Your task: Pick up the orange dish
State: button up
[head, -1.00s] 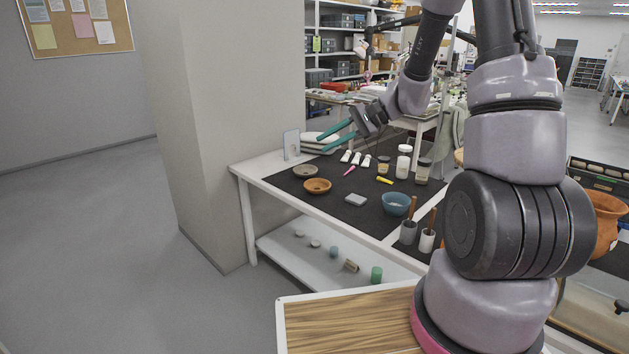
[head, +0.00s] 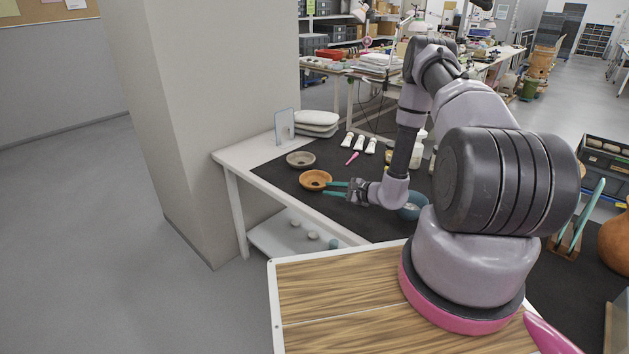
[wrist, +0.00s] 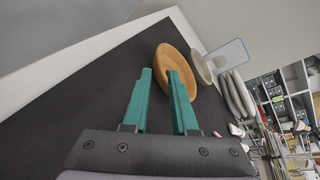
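The orange dish (head: 312,176) is a shallow round bowl with a dark spot in its middle, upright on the black mat in the head view. It also shows in the wrist view (wrist: 168,55). My gripper (head: 326,188) reaches in low from the right, its teal fingers level with the dish's right rim. In the wrist view my gripper (wrist: 160,75) is open, with a gap between the fingers. One fingertip overlaps the dish's inside and the other lies just outside its left rim. I cannot tell whether either finger touches it.
A grey-brown dish (head: 300,159) sits just behind the orange one. White tubes (head: 359,141) and a pink tool (head: 352,158) lie behind my arm. A blue bowl (head: 412,208) is partly hidden by my arm.

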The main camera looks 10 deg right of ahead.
aim_at(312, 187)
jog(key=x, duration=0.9)
jog(key=shift+w, duration=0.15)
grip_shut()
dwell(1.1)
